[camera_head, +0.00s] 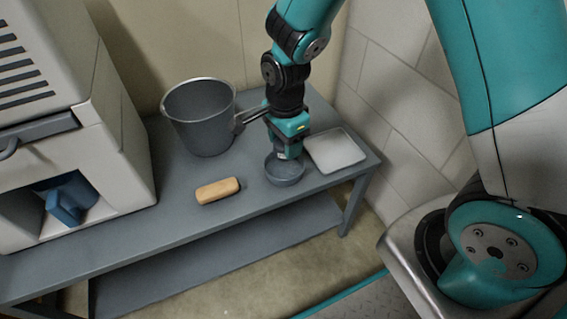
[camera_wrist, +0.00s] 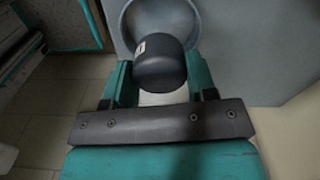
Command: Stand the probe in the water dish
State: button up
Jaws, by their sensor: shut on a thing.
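The water dish (camera_head: 285,174) is a small round grey-blue bowl near the front edge of the grey bench. My gripper (camera_head: 289,150) points down right above it. In the wrist view my gripper (camera_wrist: 160,82) has its two teal fingers on either side of the probe (camera_wrist: 160,66), a dark grey cylinder with a small white label. The dish (camera_wrist: 128,22) shows behind the probe there, its rim around the probe's far end. The probe's lower end is hidden, so I cannot tell whether it touches the dish floor.
A white tray (camera_head: 336,151) lies close to the right of the dish. A grey bucket (camera_head: 200,118) stands behind to the left, and a tan block (camera_head: 217,191) lies left of the dish. A pale machine (camera_head: 120,150) with a blue jug (camera_head: 68,200) fills the bench's left end.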

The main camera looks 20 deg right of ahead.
jog(key=shift+f+b, duration=0.9)
jog(key=shift+f, duration=1.65)
jog(key=shift+f, duration=0.1)
jog(key=shift+f, duration=0.25)
jog(key=o, duration=0.7)
jog(key=shift+c, duration=0.2)
